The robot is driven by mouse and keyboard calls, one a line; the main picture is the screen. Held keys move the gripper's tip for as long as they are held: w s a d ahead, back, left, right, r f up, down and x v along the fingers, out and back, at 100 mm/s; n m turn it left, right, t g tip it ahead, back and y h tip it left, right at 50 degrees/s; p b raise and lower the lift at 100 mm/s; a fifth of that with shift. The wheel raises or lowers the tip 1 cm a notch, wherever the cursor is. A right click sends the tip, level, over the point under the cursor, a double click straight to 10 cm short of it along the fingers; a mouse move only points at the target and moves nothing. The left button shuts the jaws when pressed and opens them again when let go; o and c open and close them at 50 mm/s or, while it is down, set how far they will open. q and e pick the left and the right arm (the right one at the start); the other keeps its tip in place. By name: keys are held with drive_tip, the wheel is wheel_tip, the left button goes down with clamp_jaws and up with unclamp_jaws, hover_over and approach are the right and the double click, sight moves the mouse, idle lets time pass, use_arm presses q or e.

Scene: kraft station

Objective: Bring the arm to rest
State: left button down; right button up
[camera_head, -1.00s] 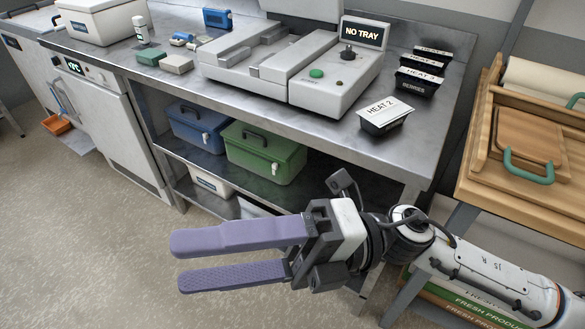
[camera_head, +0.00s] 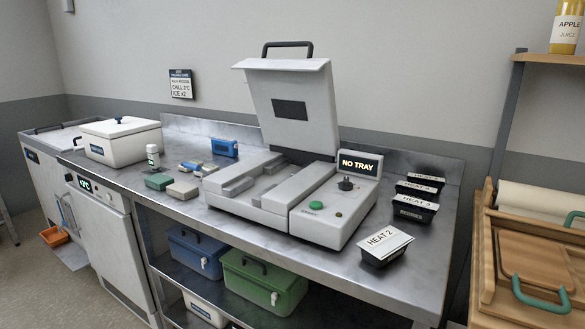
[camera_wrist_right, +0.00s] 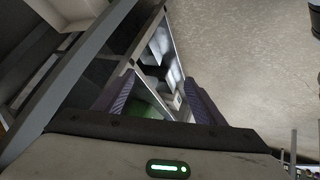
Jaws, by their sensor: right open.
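My right gripper (camera_wrist_right: 158,100) shows only in the right wrist view. Its two purple fingers stand apart with nothing between them. Beyond the fingers are the dark frame of the bench, its lower shelf and the speckled floor. The right arm is out of the head view. My left gripper is in neither view.
A steel bench (camera_head: 400,275) carries a sealing machine (camera_head: 322,228) with its lid up and a "NO TRAY" display (camera_head: 359,164). A "HEAT 2" tray (camera_head: 384,246) sits near the front edge. Blue (camera_head: 195,252) and green (camera_head: 262,281) boxes stand below. A wooden rack (camera_head: 490,250) is at right.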

drive_tip(key=s+d+f+g, duration=0.1)
drive_tip(key=s+d+f, duration=0.1)
drive_tip(key=s, duration=0.1)
drive_tip(key=a+m, duration=0.5)
drive_tip(key=a, duration=0.6)
drive_tip(key=shift+w+a+r+t, duration=0.15)
drive_tip(key=shift+r+t, duration=0.1)
drive_tip(key=shift+t, duration=0.05)
